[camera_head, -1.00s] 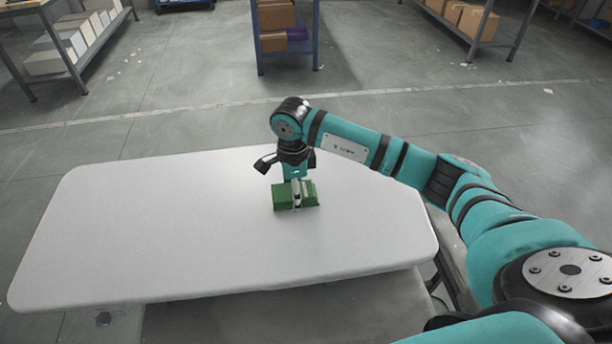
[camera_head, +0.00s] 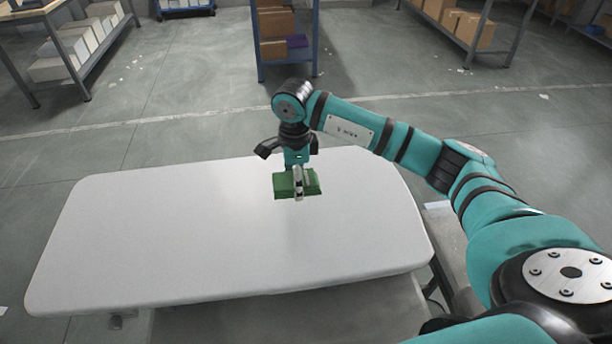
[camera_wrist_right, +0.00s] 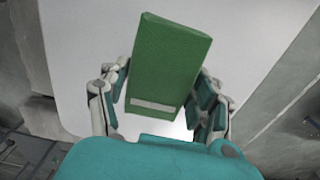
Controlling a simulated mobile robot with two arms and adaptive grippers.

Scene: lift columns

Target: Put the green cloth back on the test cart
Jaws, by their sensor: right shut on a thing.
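The green cloth (camera_head: 312,184) looks like a folded, flat block. My right gripper (camera_head: 298,186) is shut on it, pointing down over the far right part of a white rounded tabletop (camera_head: 180,240). The cloth seems held a little above the top. In the right wrist view the cloth (camera_wrist_right: 170,62) sits between the two fingers, with a pale strip near its lower edge and the white surface (camera_wrist_right: 85,60) behind it. I cannot tell whether this white-topped stand is the test cart. My left gripper is not in view.
The white top is otherwise bare. A blue shelf unit (camera_head: 287,48) with boxes stands beyond it, with more shelving at the far left (camera_head: 75,45) and far right (camera_head: 470,28). Open grey floor (camera_head: 200,110) lies between.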

